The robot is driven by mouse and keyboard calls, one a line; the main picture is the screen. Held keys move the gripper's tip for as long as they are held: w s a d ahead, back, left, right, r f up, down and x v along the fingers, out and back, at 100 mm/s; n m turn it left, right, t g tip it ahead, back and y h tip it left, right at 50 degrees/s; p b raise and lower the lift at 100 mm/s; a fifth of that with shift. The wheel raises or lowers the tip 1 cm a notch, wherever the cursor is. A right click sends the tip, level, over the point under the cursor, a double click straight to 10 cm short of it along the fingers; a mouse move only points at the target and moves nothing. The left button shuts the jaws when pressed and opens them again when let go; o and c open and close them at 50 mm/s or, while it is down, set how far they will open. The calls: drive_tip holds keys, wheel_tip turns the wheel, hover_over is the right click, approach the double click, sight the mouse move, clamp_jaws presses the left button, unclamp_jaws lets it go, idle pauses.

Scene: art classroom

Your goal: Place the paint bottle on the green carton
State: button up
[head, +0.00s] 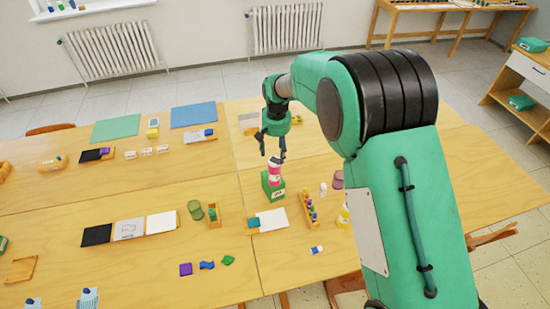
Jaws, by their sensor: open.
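The paint bottle (275,173), pink with a white band, stands upright on top of the green carton (273,189) in the head view. The carton sits on the wooden table and has a pale label on its front. My gripper (272,153) points down just above the bottle's top, with its two dark fingers apart and nothing visible held between them. Whether a fingertip touches the bottle cannot be told from this view.
A white sheet (272,219) lies in front of the carton. A wooden rack of small bottles (309,210) stands to the right. A green cup (195,210) stands to the left. Bare tabletop (215,245) lies nearer.

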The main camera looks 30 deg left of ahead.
drive_tip(key=shift+r, duration=1.05)
drive_tip(key=shift+d, duration=0.1)
